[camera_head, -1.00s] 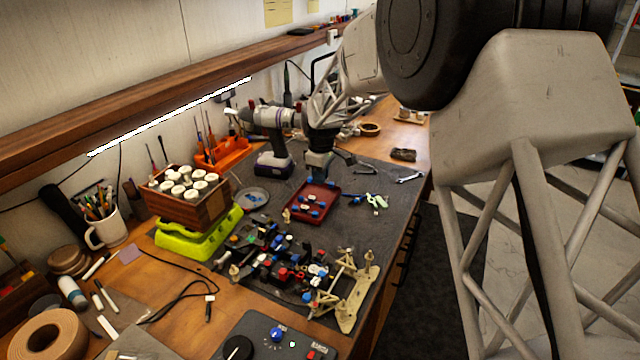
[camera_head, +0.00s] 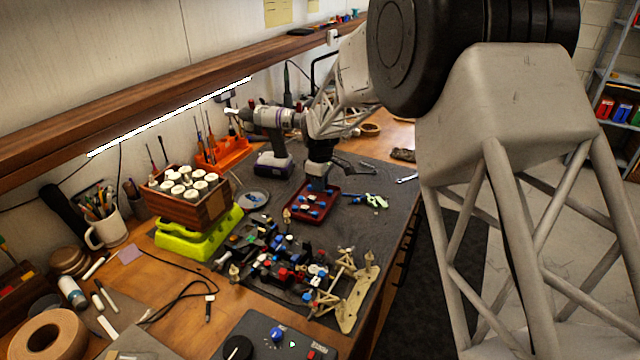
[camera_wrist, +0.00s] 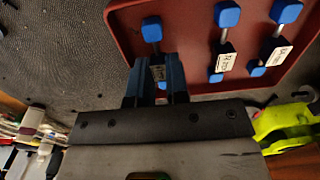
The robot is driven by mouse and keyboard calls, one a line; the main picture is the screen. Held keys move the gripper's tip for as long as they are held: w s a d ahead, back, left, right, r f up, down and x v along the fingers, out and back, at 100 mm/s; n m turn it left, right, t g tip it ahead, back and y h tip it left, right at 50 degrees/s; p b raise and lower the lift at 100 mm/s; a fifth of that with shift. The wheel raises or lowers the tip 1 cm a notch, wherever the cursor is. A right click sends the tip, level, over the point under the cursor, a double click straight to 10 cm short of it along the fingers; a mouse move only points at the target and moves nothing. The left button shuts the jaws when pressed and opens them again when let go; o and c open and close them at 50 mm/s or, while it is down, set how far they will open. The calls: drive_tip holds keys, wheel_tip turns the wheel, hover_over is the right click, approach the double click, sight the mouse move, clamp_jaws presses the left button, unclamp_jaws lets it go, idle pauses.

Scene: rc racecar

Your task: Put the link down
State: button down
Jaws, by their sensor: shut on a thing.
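My gripper (camera_head: 319,183) is over the back part of the dark red tray (camera_head: 334,220) in the head view. In the wrist view my gripper (camera_wrist: 157,88) is shut on a link (camera_wrist: 152,30) with a blue end, a metal rod and a white label. The held link overlaps the tray's floor (camera_wrist: 185,45); I cannot tell whether it touches it. Two other links lie in the tray to its right, a labelled middle link (camera_wrist: 227,17) and a right link (camera_wrist: 286,12). My fingers hide the lower part of the held link.
A cluster of black, blue and red car parts (camera_head: 270,250) and a beige chassis frame (camera_head: 350,295) lie in front. A purple-grey drill (camera_head: 270,140) stands behind left. The dark mat (camera_head: 375,235) is clear at right.

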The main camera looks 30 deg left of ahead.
drive_tip(key=shift+f, duration=0.2)
drive_tip(key=c, duration=1.4)
unclamp_jaws()
drive_tip(key=shift+r, duration=0.1)
wheel_tip(320, 180, up, 12)
drive_tip(key=shift+r, duration=0.1)
